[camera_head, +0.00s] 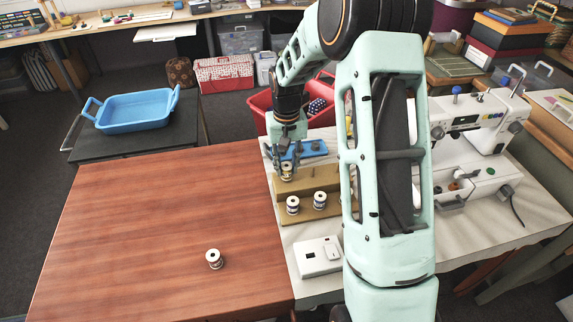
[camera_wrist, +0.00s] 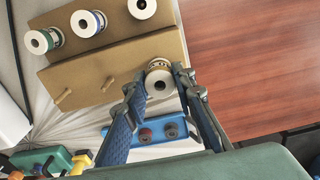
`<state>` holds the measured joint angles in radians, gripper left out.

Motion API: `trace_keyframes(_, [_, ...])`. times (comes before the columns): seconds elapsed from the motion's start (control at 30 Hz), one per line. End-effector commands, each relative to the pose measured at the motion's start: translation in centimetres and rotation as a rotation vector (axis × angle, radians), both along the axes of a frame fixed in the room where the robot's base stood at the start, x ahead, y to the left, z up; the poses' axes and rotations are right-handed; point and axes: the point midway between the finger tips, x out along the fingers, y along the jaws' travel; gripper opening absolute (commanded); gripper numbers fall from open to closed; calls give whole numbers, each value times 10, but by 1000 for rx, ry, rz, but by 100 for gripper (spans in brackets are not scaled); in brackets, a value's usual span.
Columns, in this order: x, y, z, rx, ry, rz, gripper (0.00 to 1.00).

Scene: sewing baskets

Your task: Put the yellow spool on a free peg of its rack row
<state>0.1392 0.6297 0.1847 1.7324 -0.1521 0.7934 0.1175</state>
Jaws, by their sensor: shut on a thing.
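My gripper (camera_head: 286,156) is shut on the yellow spool (camera_head: 287,172), a white-ended spool with a yellowish band, at the left end of the rack's back row. In the wrist view my gripper (camera_wrist: 166,78) has its fingers on either side of the yellow spool (camera_wrist: 159,80). The tan stepped rack (camera_head: 335,178) shows two bare pegs, a left one (camera_wrist: 65,95) and a right one (camera_wrist: 108,84), in the same row. Whether the spool sits on a peg is hidden. The other row holds a green spool (camera_wrist: 42,40), a blue spool (camera_wrist: 87,23) and another white-ended spool (camera_wrist: 142,8).
A loose spool (camera_head: 214,259) stands on the brown table (camera_head: 150,220). A blue block with dark knobs (camera_wrist: 115,134) lies behind the rack. A white box (camera_head: 318,257) is in front of it, and a sewing machine (camera_head: 480,125) stands right. The brown table is mostly clear.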

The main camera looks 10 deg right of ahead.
Motion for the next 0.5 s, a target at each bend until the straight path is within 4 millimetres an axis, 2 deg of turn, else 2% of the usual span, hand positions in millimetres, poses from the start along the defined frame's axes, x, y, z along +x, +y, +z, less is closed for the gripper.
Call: trace_keyframes(0.5, [0,0,-13,0,0,0,0])
